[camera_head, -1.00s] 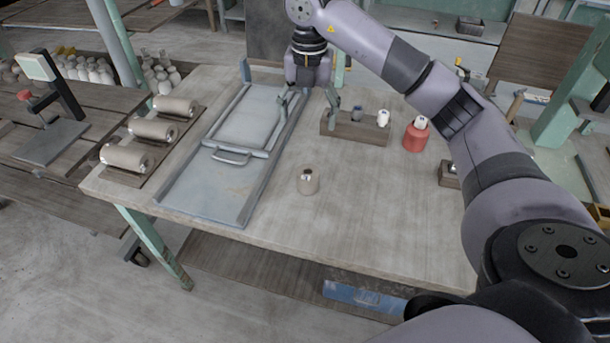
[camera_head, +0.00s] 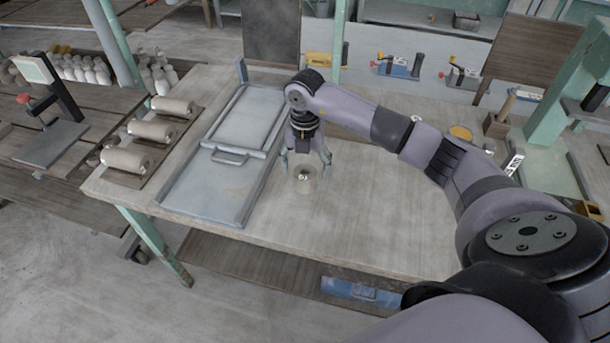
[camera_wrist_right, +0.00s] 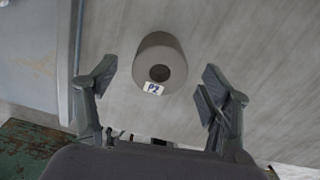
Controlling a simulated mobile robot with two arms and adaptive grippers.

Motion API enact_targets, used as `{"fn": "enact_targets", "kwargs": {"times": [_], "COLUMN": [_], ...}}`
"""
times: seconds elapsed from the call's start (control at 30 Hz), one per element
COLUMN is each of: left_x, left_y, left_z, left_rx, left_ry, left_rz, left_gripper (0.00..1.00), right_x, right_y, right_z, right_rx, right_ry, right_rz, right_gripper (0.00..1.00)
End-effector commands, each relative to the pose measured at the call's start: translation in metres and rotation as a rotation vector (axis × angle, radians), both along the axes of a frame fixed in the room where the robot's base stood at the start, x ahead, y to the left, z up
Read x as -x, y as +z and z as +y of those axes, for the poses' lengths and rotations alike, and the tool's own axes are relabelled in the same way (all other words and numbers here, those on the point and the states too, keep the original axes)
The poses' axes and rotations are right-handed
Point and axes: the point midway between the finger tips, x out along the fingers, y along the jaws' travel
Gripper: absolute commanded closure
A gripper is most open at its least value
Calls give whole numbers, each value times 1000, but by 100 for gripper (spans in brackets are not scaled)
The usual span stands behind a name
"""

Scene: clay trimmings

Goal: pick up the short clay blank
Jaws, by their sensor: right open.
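The short clay blank (camera_head: 305,180) is a small beige cylinder standing upright on the table, with a dark hole in its top. In the right wrist view the blank (camera_wrist_right: 160,54) shows a white "P2" tag at its rim. My right gripper (camera_head: 305,160) points down just above and behind it in the head view, its fingers spread to either side of its top. In the right wrist view the open fingers (camera_wrist_right: 158,75) lie left and right of the blank, with gaps on both sides; nothing is held. My left gripper is not in view.
A grey metal tray (camera_head: 192,192) with a handle lies left of the blank. Several longer clay cylinders (camera_head: 128,159) lie on a wooden rack (camera_head: 165,152) at the table's left end. The table front (camera_head: 370,225) is clear. My right arm hides part of the table's back right.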

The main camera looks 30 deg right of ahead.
Motion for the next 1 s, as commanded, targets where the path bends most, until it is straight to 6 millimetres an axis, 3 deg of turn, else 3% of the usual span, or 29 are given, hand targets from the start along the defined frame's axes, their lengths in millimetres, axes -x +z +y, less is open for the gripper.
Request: {"fn": "enact_targets", "kwargs": {"times": [0.2,0.43,1.0], "left_x": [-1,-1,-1], "left_y": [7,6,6], "left_z": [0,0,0], "left_rx": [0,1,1], "left_ry": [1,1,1], "left_rz": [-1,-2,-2], "left_gripper": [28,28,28], "right_x": [0,0,0], "right_y": [-20,-22,-21], "right_z": [0,0,0], "right_rx": [0,-1,0], "right_ry": [-1,0,-1], "right_rz": [0,-1,-1], "right_gripper": [27,28,66]}}
